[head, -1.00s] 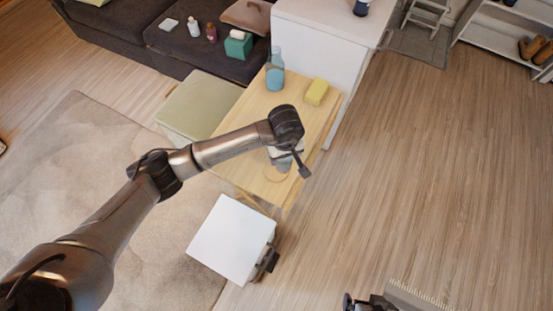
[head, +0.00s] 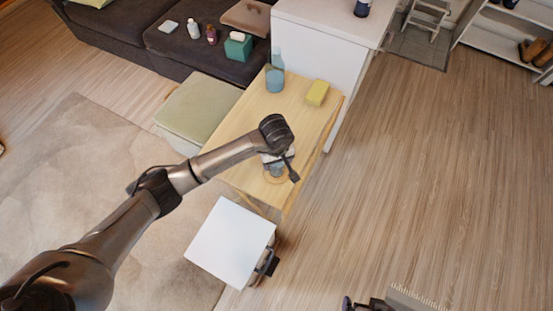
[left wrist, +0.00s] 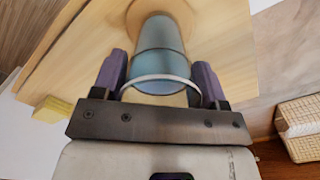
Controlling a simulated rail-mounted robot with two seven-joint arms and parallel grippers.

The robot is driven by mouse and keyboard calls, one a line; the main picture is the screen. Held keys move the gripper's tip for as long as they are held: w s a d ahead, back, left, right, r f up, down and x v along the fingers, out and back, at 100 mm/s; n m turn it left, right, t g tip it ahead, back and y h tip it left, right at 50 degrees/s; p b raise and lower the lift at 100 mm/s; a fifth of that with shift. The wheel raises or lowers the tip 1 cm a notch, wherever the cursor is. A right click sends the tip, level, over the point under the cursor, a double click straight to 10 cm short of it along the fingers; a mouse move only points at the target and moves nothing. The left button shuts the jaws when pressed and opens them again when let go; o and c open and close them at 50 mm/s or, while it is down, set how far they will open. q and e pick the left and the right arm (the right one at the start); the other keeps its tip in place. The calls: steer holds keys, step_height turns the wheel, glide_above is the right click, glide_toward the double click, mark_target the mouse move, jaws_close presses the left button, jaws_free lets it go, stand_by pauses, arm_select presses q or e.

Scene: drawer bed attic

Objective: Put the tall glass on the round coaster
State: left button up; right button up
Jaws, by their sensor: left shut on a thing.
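The tall glass (left wrist: 160,55) is bluish and see-through, held upright between the two purple fingers of my left gripper (left wrist: 160,85). In the head view my left gripper (head: 279,163) is over the near end of the wooden table, with the glass (head: 276,170) partly hidden under it. The round coaster (head: 274,179) is a tan disc on the table below. In the left wrist view its rim (left wrist: 212,25) shows around the glass's far end. I cannot tell whether the glass touches it. A dark part at the bottom edge looks like my right gripper (head: 362,304), cut off.
A blue bottle (head: 275,78) and a yellow sponge-like block (head: 317,92) stand farther back on the wooden table (head: 240,122). A white cabinet (head: 318,60) adjoins the table's far end. A green cushioned stool (head: 198,108) is at its left. Floor to the right is clear.

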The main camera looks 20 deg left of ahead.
arm_select(q)
steer(key=shift+f, duration=0.2)
steer(key=o, duration=1)
steer(key=shift+r, duration=0.6)
step_height(320, 180, up, 11)
steer(key=p, duration=0.2)
steer(key=shift+r+p, duration=0.15)
steer(key=shift+p, duration=0.25)
